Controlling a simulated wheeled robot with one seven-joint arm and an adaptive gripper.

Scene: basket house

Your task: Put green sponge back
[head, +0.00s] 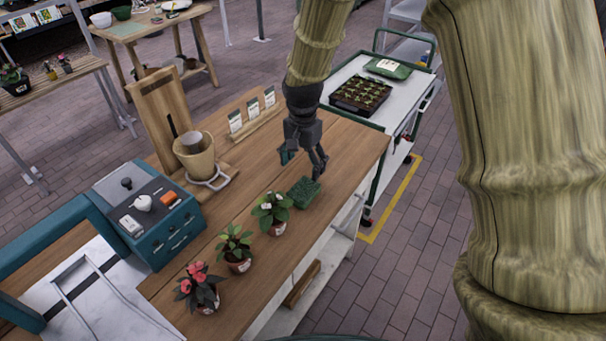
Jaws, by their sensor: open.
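The green sponge (303,192) lies on the wooden worktop (340,150), just right of the potted plant with a white flower. My gripper (304,165) hangs above and slightly behind the sponge, its fingers pointing down and spread apart. Nothing shows between the fingers. Whether a fingertip touches the sponge I cannot tell.
Several small potted plants (237,249) stand in a row along the worktop's front. A teal box (160,215) with small items on top is at left. A tan pot (195,158) and seed packets (253,110) stand behind. A cart (400,95) with a seedling tray is at right.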

